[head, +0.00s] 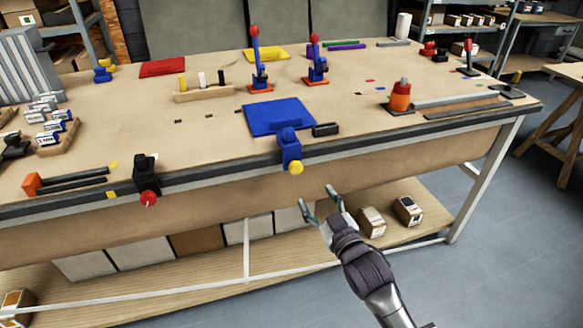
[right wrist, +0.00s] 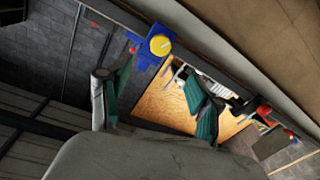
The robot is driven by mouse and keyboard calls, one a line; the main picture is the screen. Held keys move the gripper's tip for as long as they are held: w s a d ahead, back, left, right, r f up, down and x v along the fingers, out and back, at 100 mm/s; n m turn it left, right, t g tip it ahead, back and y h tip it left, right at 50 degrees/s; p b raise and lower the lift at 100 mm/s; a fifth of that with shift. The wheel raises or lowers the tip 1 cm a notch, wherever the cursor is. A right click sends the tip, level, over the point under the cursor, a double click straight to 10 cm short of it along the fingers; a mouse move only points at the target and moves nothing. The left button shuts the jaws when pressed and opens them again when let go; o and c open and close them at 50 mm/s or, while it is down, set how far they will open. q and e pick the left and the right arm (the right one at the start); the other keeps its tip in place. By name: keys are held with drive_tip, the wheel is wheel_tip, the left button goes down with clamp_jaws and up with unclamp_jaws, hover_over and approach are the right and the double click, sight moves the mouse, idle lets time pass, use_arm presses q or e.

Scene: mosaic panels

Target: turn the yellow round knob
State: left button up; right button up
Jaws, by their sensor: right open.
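The yellow round knob (head: 295,167) is on the front of a blue bracket (head: 290,145) clamped at the front edge of the workbench. In the right wrist view the yellow knob (right wrist: 160,44) shows on its blue bracket (right wrist: 151,52), beyond the fingertips and towards the top. My right gripper (head: 320,197) is open and empty, below and to the right of the knob in the head view, apart from it. Its two greenish fingers are spread in the right wrist view (right wrist: 160,80). My left gripper is not in view.
A black bracket with a red knob (head: 148,198) sits on the same bench edge to the left. A blue plate (head: 279,117) and a small black block (head: 326,130) lie behind the blue bracket. Boxes (head: 371,221) stand on the lower shelf.

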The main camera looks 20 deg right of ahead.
sight(297, 171)
drive_tip(key=w, duration=0.4)
drive_tip(key=w+a, duration=0.1)
drive_tip(key=w, duration=0.7)
drive_tip(key=shift+w+a+p, duration=0.25)
drive_tip(key=shift+w+p, duration=0.05)
drive_tip(key=shift+p, duration=0.05)
drive_tip(key=shift+f, duration=0.1)
drive_tip(key=c, duration=1.2)
